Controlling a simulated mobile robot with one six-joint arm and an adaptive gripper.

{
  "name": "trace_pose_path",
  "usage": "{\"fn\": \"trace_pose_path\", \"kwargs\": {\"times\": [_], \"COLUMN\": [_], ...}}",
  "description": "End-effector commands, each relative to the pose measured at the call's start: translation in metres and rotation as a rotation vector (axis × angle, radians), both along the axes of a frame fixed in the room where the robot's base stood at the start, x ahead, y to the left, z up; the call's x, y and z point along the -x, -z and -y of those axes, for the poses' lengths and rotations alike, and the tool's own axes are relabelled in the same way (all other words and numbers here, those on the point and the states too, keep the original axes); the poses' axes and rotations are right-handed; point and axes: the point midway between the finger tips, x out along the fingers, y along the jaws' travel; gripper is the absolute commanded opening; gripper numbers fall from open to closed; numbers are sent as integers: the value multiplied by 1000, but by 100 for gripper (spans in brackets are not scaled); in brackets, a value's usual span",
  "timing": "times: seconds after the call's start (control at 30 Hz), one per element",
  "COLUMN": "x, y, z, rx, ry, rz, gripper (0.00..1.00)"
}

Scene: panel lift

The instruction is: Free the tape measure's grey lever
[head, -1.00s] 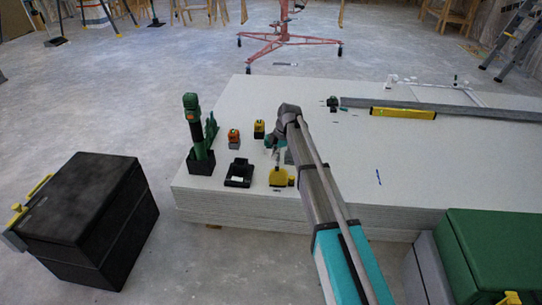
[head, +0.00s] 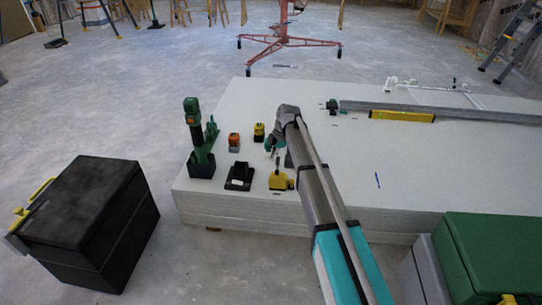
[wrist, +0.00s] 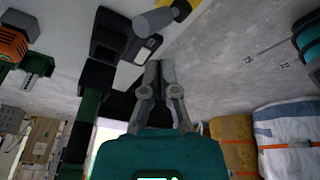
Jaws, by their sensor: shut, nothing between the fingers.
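The tape measure (head: 279,182) is a small yellow block near the front edge of the white panel stack. In the wrist view, part of its yellow body (wrist: 181,8) shows at the top edge, with a grey rounded piece (wrist: 153,22) beside it that looks like the lever. My gripper (head: 277,158) is just above and behind the tape measure in the head view. In the wrist view my gripper (wrist: 160,64) is shut and empty, its fingertips pointing toward the grey piece with a gap in the picture. Whether they touch cannot be told.
A black charger-like block (head: 240,177) lies left of the tape measure. A green tool (head: 196,135) stands upright further left. An orange block (head: 234,141) and a yellow-black block (head: 259,130) sit behind.

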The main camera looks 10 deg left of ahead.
Motion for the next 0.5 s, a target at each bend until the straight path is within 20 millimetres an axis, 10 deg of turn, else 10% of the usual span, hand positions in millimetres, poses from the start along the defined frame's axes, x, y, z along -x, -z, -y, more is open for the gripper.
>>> {"fn": "trace_pose_path", "kwargs": {"times": [0.5], "x": [8], "y": [-19], "z": [-31], "rx": [0], "ry": [2], "rz": [1], "gripper": [0]}}
